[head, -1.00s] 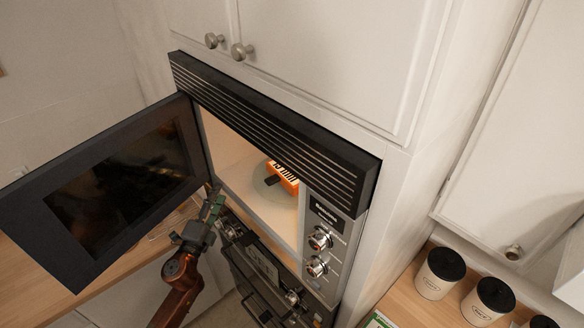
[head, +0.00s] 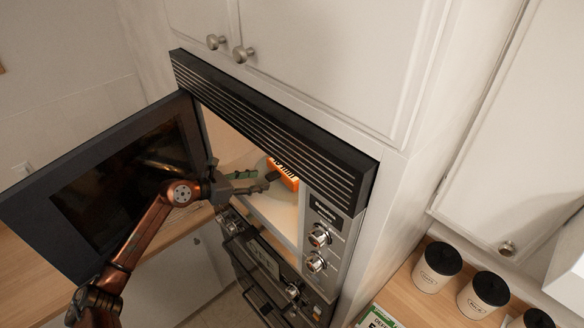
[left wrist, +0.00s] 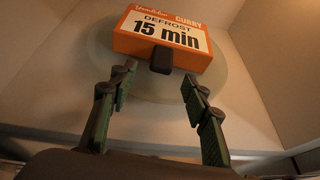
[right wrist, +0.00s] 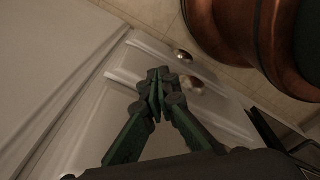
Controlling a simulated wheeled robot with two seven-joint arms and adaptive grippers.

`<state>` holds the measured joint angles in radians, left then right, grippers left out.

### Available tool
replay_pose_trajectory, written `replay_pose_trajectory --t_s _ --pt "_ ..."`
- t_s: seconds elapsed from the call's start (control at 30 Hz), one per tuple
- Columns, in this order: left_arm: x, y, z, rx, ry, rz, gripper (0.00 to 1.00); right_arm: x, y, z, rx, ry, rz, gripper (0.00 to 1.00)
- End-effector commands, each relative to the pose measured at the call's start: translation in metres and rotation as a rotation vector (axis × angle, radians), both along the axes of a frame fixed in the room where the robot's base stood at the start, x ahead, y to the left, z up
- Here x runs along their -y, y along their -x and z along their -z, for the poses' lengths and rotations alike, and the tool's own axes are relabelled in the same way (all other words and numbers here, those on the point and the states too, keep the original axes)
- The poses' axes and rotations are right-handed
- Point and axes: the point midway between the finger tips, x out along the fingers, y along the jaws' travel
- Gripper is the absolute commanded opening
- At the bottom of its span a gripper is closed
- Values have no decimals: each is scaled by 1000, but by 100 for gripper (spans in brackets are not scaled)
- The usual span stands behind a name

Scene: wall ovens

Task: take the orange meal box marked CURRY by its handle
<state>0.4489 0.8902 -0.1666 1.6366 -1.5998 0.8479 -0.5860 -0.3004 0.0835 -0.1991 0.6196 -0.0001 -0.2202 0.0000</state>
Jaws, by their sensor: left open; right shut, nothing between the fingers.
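The orange meal box (head: 284,175) is inside the open microwave, near the right side of the opening. My left gripper (head: 262,182) reaches into the microwave. In the left wrist view its fingers (left wrist: 158,80) are open, one to each side of the handle and short of it, with nothing between them. My right gripper (right wrist: 157,75) is shut and empty, near white cabinet drawers, outside the head view.
The microwave door (head: 110,185) stands open at the left, close to my left arm. The control panel (head: 321,240) borders the opening at the right. A lower oven (head: 262,270) is below. Several lidded canisters (head: 437,268) stand on the right counter.

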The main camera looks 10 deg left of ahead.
Motion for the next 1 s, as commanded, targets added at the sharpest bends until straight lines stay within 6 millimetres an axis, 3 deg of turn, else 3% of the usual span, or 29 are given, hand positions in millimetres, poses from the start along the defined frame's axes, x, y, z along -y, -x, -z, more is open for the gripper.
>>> replay_pose_trajectory --t_s 0.3,0.7,1.0 --pt "26 -25 6 -1 6 1 44 -1 -2 -30 3 0 0 0" --pt "36 -37 17 0 3 0 44 -5 -2 -33 3 -6 1 0" --pt "36 -37 17 -1 4 0 24 -7 -2 -33 3 -8 0 0"
